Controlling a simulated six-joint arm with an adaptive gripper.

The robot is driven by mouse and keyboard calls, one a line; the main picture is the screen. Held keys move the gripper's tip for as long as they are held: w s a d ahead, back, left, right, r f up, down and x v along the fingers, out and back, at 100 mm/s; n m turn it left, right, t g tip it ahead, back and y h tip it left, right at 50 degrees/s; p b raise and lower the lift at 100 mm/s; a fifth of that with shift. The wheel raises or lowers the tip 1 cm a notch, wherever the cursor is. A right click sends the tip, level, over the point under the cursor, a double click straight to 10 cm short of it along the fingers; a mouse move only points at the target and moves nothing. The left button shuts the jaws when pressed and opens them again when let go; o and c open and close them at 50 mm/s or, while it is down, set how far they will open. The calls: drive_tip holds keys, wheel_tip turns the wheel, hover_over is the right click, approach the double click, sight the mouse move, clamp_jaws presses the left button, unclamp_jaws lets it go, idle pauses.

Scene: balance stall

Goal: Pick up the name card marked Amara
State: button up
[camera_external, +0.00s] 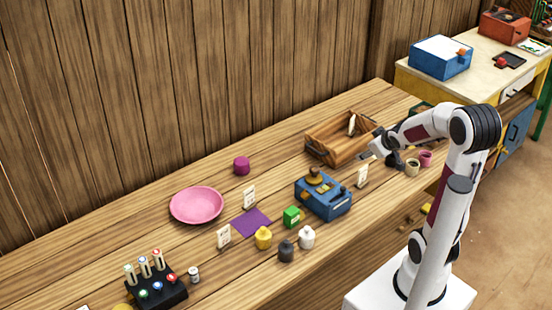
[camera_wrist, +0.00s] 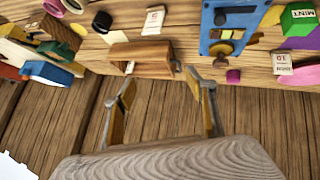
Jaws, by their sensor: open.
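Small white name cards stand on the wooden counter. One card (camera_external: 362,175) is beside the blue scale, another card (camera_external: 249,196) is near the pink plate, and a third card (camera_external: 224,236) is left of the purple cloth. The wrist view shows one card (camera_wrist: 153,20) beyond the wooden crate and one (camera_wrist: 282,64) near the green box. I cannot read Amara on any of them. My gripper (camera_external: 376,152) is above the counter's right end, near the crate. In the wrist view my gripper (camera_wrist: 163,90) is open and empty, its fingers apart.
The wooden crate (camera_external: 318,146) and blue scale (camera_external: 336,206) stand close to my gripper. Cups (camera_external: 411,167) are just right of it. A pink plate (camera_external: 196,188), green box (camera_external: 291,217) and several jars (camera_external: 263,239) lie farther left. The counter behind the scale is mostly clear.

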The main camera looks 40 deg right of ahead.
drive_tip(key=n+t+y, duration=0.1)
drive_tip(key=t, duration=0.1)
hover_over(363, 176)
drive_tip(key=s+a, duration=0.1)
drive_tip(key=s, duration=0.3)
wheel_tip(363, 176, down, 8)
drive_tip(key=f, duration=0.1)
drive_tip(key=f+y, duration=0.1)
drive_tip(key=f, duration=0.1)
drive_tip(key=f+t+y, duration=0.1)
drive_tip(key=f, duration=0.2)
drive_tip(key=d+f+t+y, duration=0.1)
drive_tip(key=f, duration=0.1)
drive_tip(key=shift+s+d+f, duration=0.1)
drive_tip(key=shift+s+f, duration=0.05)
drive_tip(key=shift+s, duration=0.2)
drive_tip(key=shift+s+a+f+m+t+y, duration=0.25)
drive_tip(key=shift+s+f+t+y, duration=0.25)
drive_tip(key=shift+s+f+t, duration=0.25)
drive_tip(key=shift+x, duration=1)
drive_tip(key=shift+w+f, duration=0.2)
drive_tip(key=shift+w, duration=0.05)
drive_tip(key=shift+d+f+x, duration=0.1)
drive_tip(key=shift+d+x, duration=0.1)
drive_tip(key=shift+x, duration=1.1)
drive_tip(key=shift+d+f+x, duration=0.15)
drive_tip(key=shift+d+x, duration=0.05)
drive_tip(key=shift+x, duration=1.1)
